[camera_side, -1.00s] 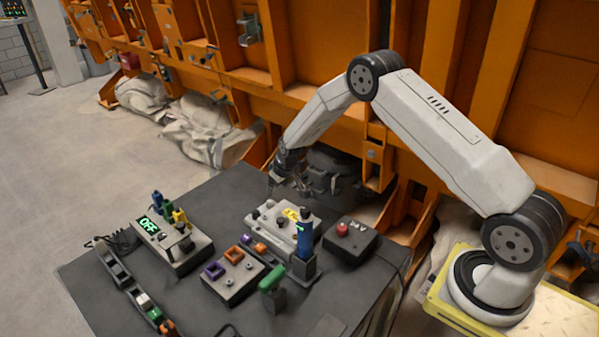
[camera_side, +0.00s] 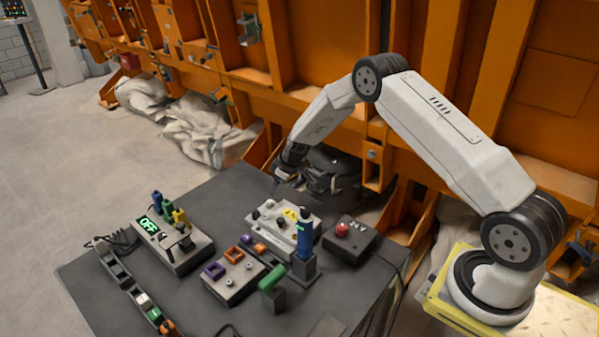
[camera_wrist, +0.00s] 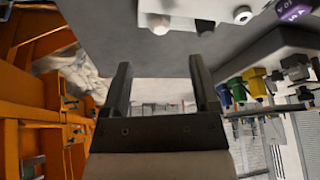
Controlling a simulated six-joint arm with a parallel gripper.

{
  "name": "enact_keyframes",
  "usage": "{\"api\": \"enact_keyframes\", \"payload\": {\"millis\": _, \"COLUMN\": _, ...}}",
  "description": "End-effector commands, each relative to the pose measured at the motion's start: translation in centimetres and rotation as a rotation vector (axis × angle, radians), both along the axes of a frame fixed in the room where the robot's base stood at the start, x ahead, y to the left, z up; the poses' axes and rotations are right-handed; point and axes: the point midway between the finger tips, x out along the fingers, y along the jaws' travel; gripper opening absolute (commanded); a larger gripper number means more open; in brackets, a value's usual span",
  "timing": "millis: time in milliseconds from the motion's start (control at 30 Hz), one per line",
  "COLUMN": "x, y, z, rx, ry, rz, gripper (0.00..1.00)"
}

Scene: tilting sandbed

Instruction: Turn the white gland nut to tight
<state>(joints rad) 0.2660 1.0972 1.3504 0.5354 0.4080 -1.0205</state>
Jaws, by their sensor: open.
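A grey box (camera_side: 301,247) with several small knobs and a yellow label stands near the back of the dark table. A small white round piece (camera_wrist: 242,14) shows at the top of the wrist view, beside a dark knob (camera_wrist: 204,27) and a pale knob (camera_wrist: 160,24). It looks like the white gland nut, but how tight it is cannot be told. My gripper (camera_side: 277,183) is above and behind the box, near the table's back edge. In the wrist view my gripper (camera_wrist: 160,62) has its two fingers spread with nothing between them.
A box with a green OFF display (camera_side: 149,224) and coloured plugs stands left. A box with purple and orange frames (camera_side: 231,283), a blue upright tool (camera_side: 304,235), a green handle (camera_side: 272,278) and a red-button box (camera_side: 342,230) stand close by. Orange steelwork (camera_side: 300,50) rises behind.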

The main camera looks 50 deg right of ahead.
Motion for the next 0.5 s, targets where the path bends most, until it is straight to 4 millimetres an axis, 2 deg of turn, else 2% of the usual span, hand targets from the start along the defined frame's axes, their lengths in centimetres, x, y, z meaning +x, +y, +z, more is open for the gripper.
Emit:
{"api": "enact_keyframes", "payload": {"millis": 267, "x": 0.6, "y": 0.2, "z": -1.6, "rx": 0.0, "ry": 0.001, "rz": 0.0, "gripper": 0.78}}
{"api": "enact_keyframes", "payload": {"millis": 500, "x": 1.5, "y": 0.5, "z": -3.8, "rx": 0.0, "ry": 0.001, "rz": -0.001, "gripper": 0.78}}
